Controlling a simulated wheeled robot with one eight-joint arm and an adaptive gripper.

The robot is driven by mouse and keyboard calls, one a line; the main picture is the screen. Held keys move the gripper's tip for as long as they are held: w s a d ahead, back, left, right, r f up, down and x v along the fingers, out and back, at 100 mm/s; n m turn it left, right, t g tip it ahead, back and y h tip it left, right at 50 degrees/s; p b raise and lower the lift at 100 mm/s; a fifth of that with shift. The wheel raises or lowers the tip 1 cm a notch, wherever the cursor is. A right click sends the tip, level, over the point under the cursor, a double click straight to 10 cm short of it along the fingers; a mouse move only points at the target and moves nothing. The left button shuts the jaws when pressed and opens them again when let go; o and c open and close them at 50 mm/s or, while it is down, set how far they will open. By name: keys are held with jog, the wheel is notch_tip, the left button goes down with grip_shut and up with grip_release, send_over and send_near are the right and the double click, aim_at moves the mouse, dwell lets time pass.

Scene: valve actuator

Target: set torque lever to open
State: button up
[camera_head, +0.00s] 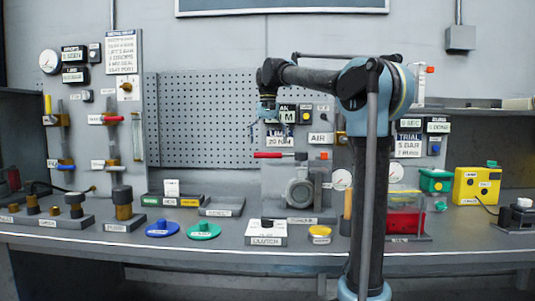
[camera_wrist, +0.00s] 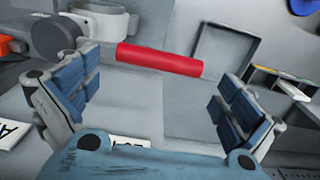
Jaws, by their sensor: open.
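The torque lever has a red handle (camera_head: 273,155) that lies about level and points left from a dark hub, above a grey round valve body (camera_head: 300,190). In the wrist view the red handle (camera_wrist: 158,60) lies across the space between the fingers, with its grey hub end at upper left. My gripper (camera_head: 272,128) is just above the handle in the head view. In the wrist view my gripper (camera_wrist: 155,90) is open, with its blue-padded fingers spread to either side. Neither finger visibly touches the handle. The gap in depth is hard to tell.
A grey panel with labels and gauges stands behind the lever. A small grey tray (camera_head: 221,207) is to its left. A white-labelled block (camera_head: 267,234) and a yellow disc (camera_head: 319,235) sit in front. A red container (camera_head: 404,221) stands to the right, partly behind my arm.

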jog(key=shift+f, duration=1.75)
jog(key=c, duration=1.2)
